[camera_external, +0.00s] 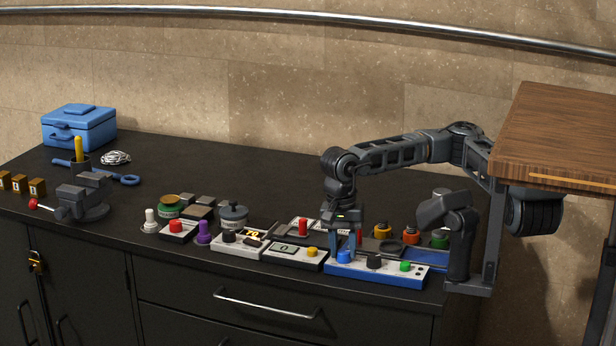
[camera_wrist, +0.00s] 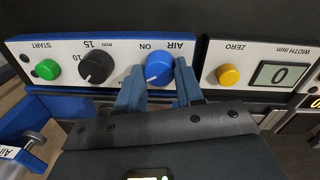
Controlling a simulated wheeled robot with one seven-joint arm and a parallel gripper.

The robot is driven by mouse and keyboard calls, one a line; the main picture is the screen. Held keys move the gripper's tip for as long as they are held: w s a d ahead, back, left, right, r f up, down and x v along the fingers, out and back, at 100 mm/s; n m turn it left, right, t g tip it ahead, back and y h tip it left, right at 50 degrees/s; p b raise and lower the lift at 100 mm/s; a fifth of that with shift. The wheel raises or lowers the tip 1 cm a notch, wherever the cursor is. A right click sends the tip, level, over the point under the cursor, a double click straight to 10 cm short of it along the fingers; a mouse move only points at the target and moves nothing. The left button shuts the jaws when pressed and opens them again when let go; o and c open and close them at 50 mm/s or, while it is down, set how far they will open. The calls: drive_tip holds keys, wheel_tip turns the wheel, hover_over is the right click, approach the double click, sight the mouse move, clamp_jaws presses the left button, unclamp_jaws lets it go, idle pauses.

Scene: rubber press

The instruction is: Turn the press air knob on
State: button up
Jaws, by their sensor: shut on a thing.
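The air knob (camera_wrist: 160,68) is a round blue knob with a white pointer line, on the white and blue press panel (camera_wrist: 112,48) under the labels AIR and ON. The knob also shows in the external view (camera_external: 344,257) at the left end of the panel. My gripper (camera_wrist: 159,85) is shut on the knob, with one blue finger on each side of it. In the external view my gripper (camera_external: 344,240) reaches down onto the knob from above. In the wrist view the pointer line slants toward the lower left, away from ON.
On the same panel are a black dial (camera_wrist: 96,67) and a green START button (camera_wrist: 47,69). A width display box with a yellow ZERO button (camera_wrist: 228,75) stands beside it. The grey press (camera_external: 455,235) stands at the right. A blue toolbox (camera_external: 78,128) is far left.

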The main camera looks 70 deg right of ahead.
drive_tip(key=shift+f+m+b, duration=0.1)
drive_tip(key=shift+m+b, duration=0.2)
drive_tip(key=shift+b, duration=0.05)
drive_tip(key=m+b, duration=0.2)
drive_tip(key=m, duration=0.1)
drive_tip(key=shift+f+b, duration=0.15)
drive_tip(key=shift+b, duration=0.25)
drive_tip(key=m+b, duration=0.3)
drive_tip(key=m, duration=0.1)
drive_tip(key=m+b, duration=0.3)
drive_tip(key=m, duration=0.2)
drive_tip(key=shift+s+d+y, duration=0.1)
drive_tip(key=shift+y, duration=0.2)
drive_tip(key=shift+r+m+b, duration=0.2)
drive_tip(key=shift+m+b, duration=0.95)
drive_tip(key=shift+m, duration=0.75)
drive_tip(key=o, duration=1)
drive_tip(key=shift+o, duration=0.2)
drive_tip(key=shift+r, duration=0.1)
